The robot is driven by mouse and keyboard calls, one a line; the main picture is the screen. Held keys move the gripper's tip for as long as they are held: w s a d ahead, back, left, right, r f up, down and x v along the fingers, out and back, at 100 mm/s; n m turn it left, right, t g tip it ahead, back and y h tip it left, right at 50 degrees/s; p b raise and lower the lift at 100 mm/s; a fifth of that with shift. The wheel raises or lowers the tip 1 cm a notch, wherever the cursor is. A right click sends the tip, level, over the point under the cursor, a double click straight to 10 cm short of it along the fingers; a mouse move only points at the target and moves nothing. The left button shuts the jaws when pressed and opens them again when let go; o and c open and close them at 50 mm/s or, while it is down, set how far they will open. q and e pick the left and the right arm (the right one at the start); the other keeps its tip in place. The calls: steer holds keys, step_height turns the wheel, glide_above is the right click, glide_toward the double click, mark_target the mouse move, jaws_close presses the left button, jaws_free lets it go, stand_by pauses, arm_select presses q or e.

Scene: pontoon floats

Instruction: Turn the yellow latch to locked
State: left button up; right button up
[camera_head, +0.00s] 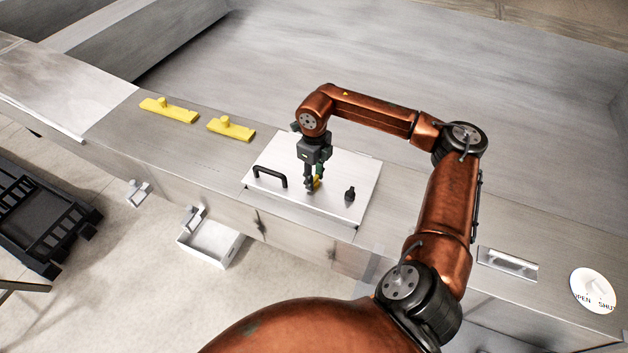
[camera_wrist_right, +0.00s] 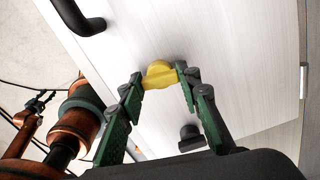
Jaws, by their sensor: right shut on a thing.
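The yellow latch (camera_wrist_right: 160,74) sits on the pale hatch panel (camera_head: 334,168). In the head view only a sliver of the latch (camera_head: 317,181) shows beside my right gripper (camera_head: 312,187), which points down at the panel. In the right wrist view my right gripper (camera_wrist_right: 160,90) has its two green fingers on either side of the latch and is shut on it. A black handle (camera_head: 270,176) is left of the latch on the panel, and a small black knob (camera_head: 349,194) is right of it.
Two yellow bars with knobs (camera_head: 169,110) (camera_head: 231,128) lie on the metal deck to the left. An open white tray (camera_head: 211,241) hangs below the deck edge. A round white OPEN/SHUT dial (camera_head: 593,290) and a recessed plate (camera_head: 507,263) are at the right.

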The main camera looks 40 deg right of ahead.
mark_target(315, 179)
steer(key=shift+n+b, duration=0.4)
steer(key=shift+n, duration=0.4)
steer(key=shift+r, duration=0.1)
steer(key=o, duration=1.2)
steer(key=shift+c, duration=0.2)
step_height(315, 179, up, 12)
